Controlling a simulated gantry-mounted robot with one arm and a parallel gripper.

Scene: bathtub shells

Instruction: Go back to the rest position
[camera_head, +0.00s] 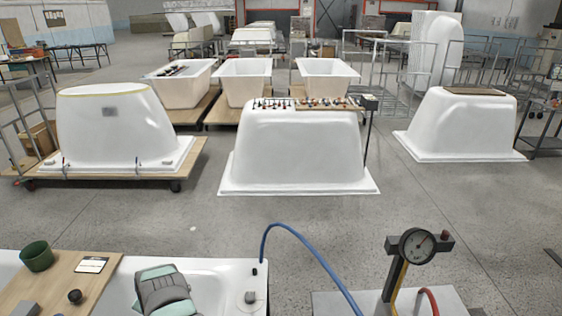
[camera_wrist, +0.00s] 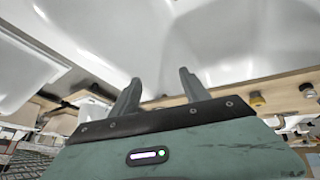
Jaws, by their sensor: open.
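My gripper (camera_wrist: 160,78) shows in the wrist view with its two dark fingers apart and nothing between them. Its teal housing fills the bottom of that view. In the head view, a teal and grey part (camera_head: 165,290), which looks like my arm's end, is over the near white tub surface (camera_head: 225,278). The fingers cannot be made out there. In the wrist view, a smooth white surface (camera_wrist: 240,35) lies beyond the fingers, with a wooden edge below it. I cannot tell if the fingers touch anything.
A wooden board (camera_head: 62,278) at lower left carries a green cup (camera_head: 36,256), a card (camera_head: 91,265) and a small dark cup (camera_head: 74,297). A dial gauge (camera_head: 416,246) and blue hose (camera_head: 305,243) stand to the right. Upturned tub shells (camera_head: 300,150) stand beyond clear floor.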

